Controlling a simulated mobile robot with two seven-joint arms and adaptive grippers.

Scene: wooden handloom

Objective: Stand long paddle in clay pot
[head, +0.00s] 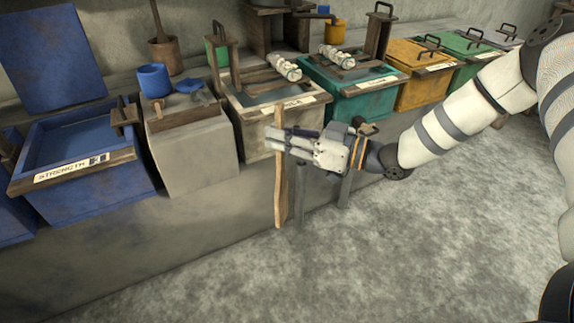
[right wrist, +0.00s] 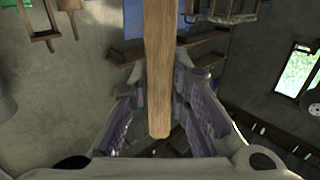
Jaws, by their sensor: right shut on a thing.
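The long paddle (head: 279,190) is a pale wooden stick, held nearly upright in front of the row of boxes. My right gripper (head: 272,139) is shut on its upper part, and most of its length hangs below the fingers. In the right wrist view the paddle (right wrist: 159,60) passes between the fingers (right wrist: 158,92), with one end near the palm. A brown pot (head: 165,55), which looks like the clay pot, stands on the ledge at the back left, with a thin stick rising from it. My left gripper is out of view.
A blue vat (head: 95,180) with a label and a grey block (head: 195,150) bearing a blue cup (head: 153,80) stand left of the paddle. A labelled vat (head: 270,110), a green vat (head: 355,100) and a yellow vat (head: 415,90) line the ledge. The floor (head: 400,250) in front is clear.

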